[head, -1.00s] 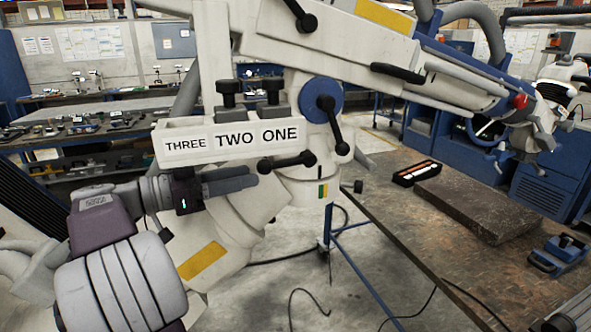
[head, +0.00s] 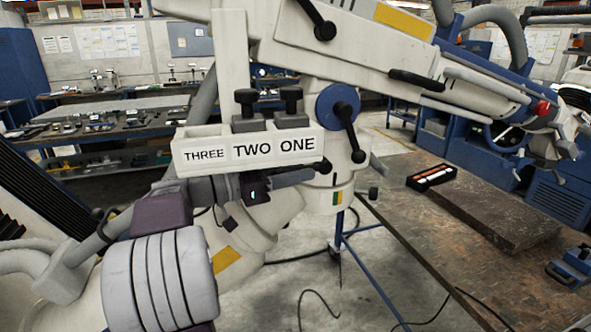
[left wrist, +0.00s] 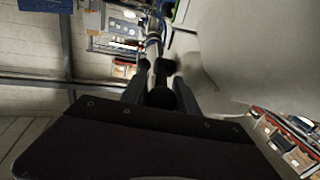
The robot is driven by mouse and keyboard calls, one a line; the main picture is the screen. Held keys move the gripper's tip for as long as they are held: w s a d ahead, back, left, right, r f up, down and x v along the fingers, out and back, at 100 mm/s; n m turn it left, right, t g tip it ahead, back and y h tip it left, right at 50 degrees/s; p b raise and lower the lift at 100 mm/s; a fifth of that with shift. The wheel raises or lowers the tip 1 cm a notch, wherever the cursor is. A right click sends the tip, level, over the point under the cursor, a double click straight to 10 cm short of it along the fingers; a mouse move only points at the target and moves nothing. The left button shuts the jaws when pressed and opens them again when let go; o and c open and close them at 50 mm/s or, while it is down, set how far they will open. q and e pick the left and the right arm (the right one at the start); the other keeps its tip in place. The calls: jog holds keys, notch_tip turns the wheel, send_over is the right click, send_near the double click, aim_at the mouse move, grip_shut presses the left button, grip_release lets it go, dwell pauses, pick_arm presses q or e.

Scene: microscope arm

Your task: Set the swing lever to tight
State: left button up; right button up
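A short black lever (head: 322,166) projects from the white microscope arm just under the box lettered THREE TWO ONE. Its far end shows in the head view, and its knob is hidden behind my gripper. My left gripper (head: 289,178) reaches in from the left, its fingers level with the lever. In the left wrist view the round black knob (left wrist: 160,97) lies between the two fingers (left wrist: 161,92), which stand apart with a little room at each side. I see no tight mark I can read. My right gripper is not in view.
The lettered box (head: 250,149) is close above my fingers. Another black lever (head: 349,133) hangs from the blue disc (head: 337,104) to the right. A workbench (head: 440,230) with a dark slab (head: 490,215) stands at right. Open floor shows below.

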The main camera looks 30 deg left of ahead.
pick_arm(q)
grip_shut()
dwell(1.3)
